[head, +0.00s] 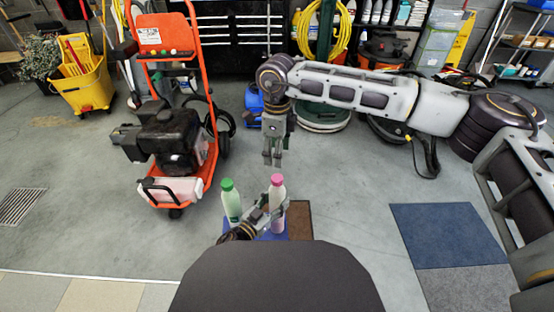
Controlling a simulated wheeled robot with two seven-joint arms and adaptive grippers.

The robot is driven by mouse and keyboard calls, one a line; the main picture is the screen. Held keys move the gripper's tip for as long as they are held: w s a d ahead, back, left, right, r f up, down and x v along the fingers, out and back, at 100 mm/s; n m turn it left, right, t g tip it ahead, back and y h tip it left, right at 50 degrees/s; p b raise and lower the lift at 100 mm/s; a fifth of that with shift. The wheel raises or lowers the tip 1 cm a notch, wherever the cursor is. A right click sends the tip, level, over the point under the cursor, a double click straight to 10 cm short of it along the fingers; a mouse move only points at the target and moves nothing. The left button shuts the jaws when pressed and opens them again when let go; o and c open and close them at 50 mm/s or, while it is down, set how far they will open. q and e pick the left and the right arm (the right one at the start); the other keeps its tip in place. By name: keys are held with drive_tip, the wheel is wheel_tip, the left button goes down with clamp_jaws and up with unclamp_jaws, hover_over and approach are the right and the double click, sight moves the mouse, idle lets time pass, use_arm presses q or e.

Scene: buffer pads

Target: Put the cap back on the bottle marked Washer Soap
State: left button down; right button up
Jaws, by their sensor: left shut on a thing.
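A pale pink bottle (278,193) with a pink top stands upright at the low centre. A green bottle (232,207) with a green top stands upright to its left. I cannot read a label on either, so I cannot tell which is Washer Soap. No separate loose cap shows. My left gripper (274,213) reaches in low from the left and is shut on the pink bottle at its body, hiding part of it. My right gripper (272,161) hangs pointing down above and behind the bottles, apart from them. Its fingertips are too small to judge.
The bottles are at a small blue surface (272,236), partly hidden by my body. An orange pressure washer (167,115) stands at left, a yellow mop bucket (85,75) behind. Blue mat (435,235) at right; floor between is clear.

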idle(0.4)
use_arm(q)
drive_tip(key=c, duration=0.5)
unclamp_jaws()
drive_tip(key=shift+c, duration=0.2)
drive_tip(key=shift+s+a, duration=0.1)
drive_tip(key=shift+s, duration=0.05)
drive_tip(key=v, duration=1.1)
drive_tip(key=shift+s+a, duration=0.2)
drive_tip(key=shift+a, duration=0.05)
